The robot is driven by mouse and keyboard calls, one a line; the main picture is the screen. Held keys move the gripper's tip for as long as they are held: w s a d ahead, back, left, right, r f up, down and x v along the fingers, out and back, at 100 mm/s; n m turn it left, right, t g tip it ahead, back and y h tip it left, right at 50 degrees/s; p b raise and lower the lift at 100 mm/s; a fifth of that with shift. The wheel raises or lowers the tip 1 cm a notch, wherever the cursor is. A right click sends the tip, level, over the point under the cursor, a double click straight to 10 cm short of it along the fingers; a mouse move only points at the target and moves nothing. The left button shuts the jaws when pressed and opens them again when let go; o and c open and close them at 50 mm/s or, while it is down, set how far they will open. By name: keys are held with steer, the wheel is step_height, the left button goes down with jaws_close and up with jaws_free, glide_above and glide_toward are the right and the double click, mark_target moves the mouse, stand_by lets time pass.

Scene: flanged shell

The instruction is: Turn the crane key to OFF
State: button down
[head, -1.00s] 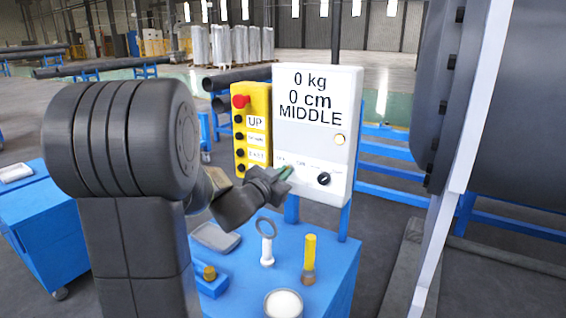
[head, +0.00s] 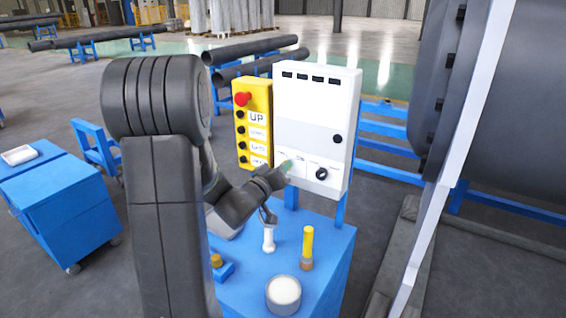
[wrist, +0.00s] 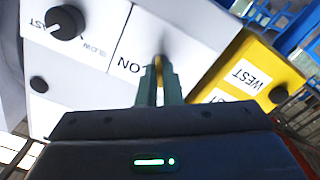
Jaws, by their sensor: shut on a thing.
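The white control box (head: 310,110) stands upright behind the blue trolley. Its upper face is blank apart from several small dark marks, and its round lamp (head: 337,139) is dark. My gripper (head: 287,168) is at the lower left of the box front. In the wrist view my gripper (wrist: 160,75) has its green fingers shut on the key, of which only a small yellowish part (wrist: 159,61) shows between the tips. The word ON is printed beside the fingers. The key's exact angle and any OFF label are hidden.
A black knob (head: 321,174) sits right of my gripper on the box. A yellow button box (head: 254,150) with a red button stands to the left. The blue trolley (head: 335,260) below carries a yellow-topped tool (head: 308,245), a white-handled ring tool (head: 268,238) and a round pot (head: 283,293).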

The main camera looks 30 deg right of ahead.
steer(key=shift+n+p, duration=0.55)
steer(key=shift+n, duration=0.45)
steer(key=c, duration=1.6)
jaws_free()
steer(key=b+v, duration=0.2)
steer(key=v, duration=1.2)
steer(key=shift+d, duration=0.2)
